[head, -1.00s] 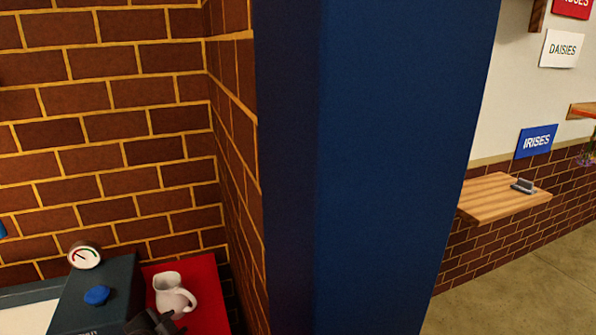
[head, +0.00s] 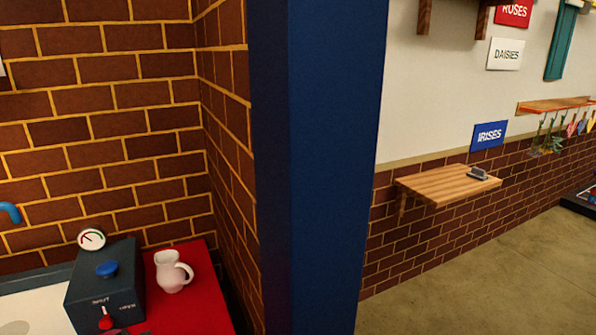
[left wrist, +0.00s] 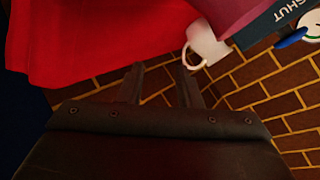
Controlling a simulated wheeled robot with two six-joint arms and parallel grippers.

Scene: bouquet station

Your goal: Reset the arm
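My left gripper shows in the left wrist view (left wrist: 158,80), with its two dark fingers apart and nothing between them. In that view the white pitcher (left wrist: 207,44) is just beyond the fingers and to their right, apart from them. In the head view the pitcher (head: 172,271) stands upright on a red surface (head: 205,305) at the lower left. Only a small dark shape shows at the bottom edge there, and I cannot tell if it is my gripper. My right gripper is in neither view.
A dark box (head: 103,285) with a blue knob, red control and gauge (head: 91,239) stands left of the pitcher. A dark blue pillar (head: 318,160) rises mid-view. To its right are a wooden shelf (head: 440,187), flower signs and open floor (head: 480,275).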

